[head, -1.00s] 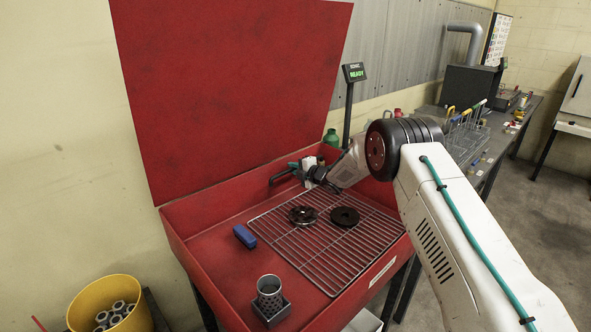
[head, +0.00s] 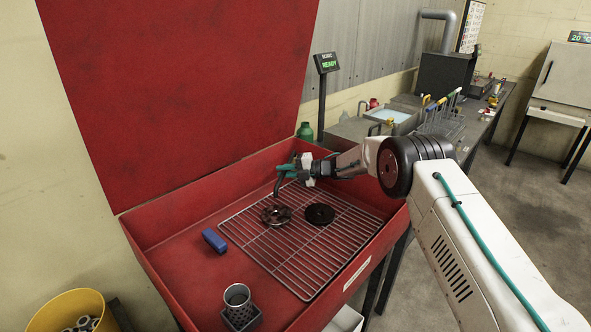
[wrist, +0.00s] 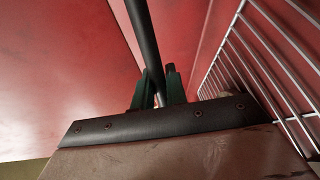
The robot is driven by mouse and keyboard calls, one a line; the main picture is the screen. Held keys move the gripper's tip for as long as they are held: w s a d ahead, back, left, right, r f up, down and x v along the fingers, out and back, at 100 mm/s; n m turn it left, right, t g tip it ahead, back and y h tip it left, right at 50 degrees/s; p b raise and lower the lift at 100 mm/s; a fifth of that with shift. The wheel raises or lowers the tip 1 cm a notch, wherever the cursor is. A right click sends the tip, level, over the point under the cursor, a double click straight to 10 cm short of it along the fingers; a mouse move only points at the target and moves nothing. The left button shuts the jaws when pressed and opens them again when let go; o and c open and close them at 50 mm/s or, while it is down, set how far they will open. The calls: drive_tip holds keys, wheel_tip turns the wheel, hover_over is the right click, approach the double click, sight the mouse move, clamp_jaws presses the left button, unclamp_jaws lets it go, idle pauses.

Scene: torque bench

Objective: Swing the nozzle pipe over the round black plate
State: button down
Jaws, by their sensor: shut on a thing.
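The nozzle pipe (head: 277,184) is a thin dark bent pipe at the back of the red basin. Its free end points down toward the left disc in the head view. My gripper (head: 289,169) is shut on the pipe with its green fingers. In the wrist view, the pipe (wrist: 145,40) runs up from between the fingers (wrist: 158,88). The round black plate (head: 320,214) lies flat on the wire rack, to the right of the pipe's end. The pipe's far mounting is hidden or too small to make out.
A dark metal disc with a raised hub (head: 276,214) lies on the wire rack (head: 310,262), left of the plate. A blue block (head: 214,240) and a perforated metal cup (head: 237,296) stand in the red basin (head: 175,262). A display post (head: 322,100) rises behind.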

drive_tip(key=shift+d, duration=0.1)
drive_tip(key=shift+s, duration=0.1)
idle(0.3)
drive_tip(key=c, duration=1.5)
unclamp_jaws()
